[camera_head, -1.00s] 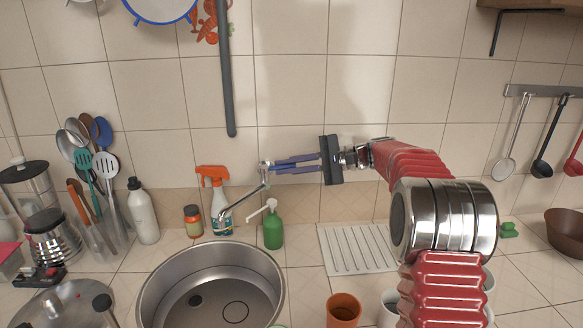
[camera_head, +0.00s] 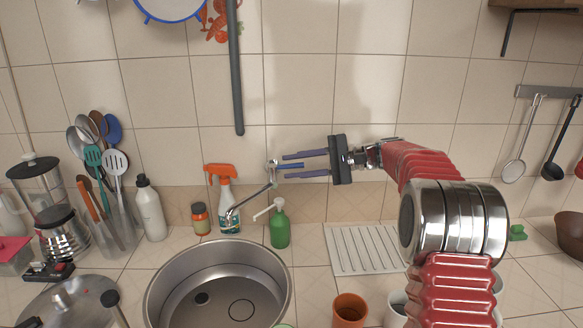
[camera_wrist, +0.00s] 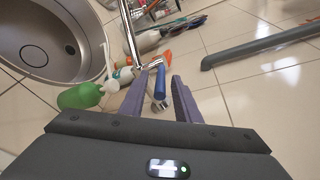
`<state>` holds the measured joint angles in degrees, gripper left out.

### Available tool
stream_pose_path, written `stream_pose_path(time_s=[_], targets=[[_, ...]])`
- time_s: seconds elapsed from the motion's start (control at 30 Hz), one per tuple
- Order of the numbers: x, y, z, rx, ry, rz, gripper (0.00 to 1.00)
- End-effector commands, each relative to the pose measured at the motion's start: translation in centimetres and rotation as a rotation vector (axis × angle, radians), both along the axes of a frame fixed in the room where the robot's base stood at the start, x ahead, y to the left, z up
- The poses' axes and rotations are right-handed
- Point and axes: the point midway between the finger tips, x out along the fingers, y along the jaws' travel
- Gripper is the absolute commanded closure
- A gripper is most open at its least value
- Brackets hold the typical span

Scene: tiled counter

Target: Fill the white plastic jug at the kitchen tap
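The chrome tap (camera_head: 254,197) reaches from the wall out over the sink (camera_head: 172,296); no stream of water shows. Its blue lever (camera_head: 292,166) points right. My gripper (camera_head: 285,166) is open, its two fingers above and below the lever with gaps visible. In the wrist view the blue lever (camera_wrist: 161,82) stands between the fingertips of my gripper (camera_wrist: 158,80), clear of both. White vessels (camera_head: 396,308) are partly hidden behind my arm; I cannot tell whether one is the jug. The sink holds no jug in the visible part.
An orange-topped spray bottle (camera_head: 226,205), a green soap pump (camera_head: 279,228) and a small jar (camera_head: 200,218) stand behind the sink. A white drainer (camera_head: 362,250) lies right of it. A brown cup (camera_head: 349,311) is in front. A grey pipe (camera_head: 236,80) hangs above.

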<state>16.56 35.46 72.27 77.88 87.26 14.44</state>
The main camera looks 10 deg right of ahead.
Motion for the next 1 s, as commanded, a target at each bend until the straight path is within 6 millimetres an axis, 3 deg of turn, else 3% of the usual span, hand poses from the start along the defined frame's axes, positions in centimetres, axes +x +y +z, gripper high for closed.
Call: stream_pose_path(time_s=[0.27,0.8,1.0], targets=[[-0.6,-2.6,0.5,-0.001,0.0,-0.003,0.7],[-2.9,-11.1,2.4,-0.001,0.0,-0.002,0.7],[-3.3,-12.7,2.7,-0.001,0.0,0.001,0.7]])
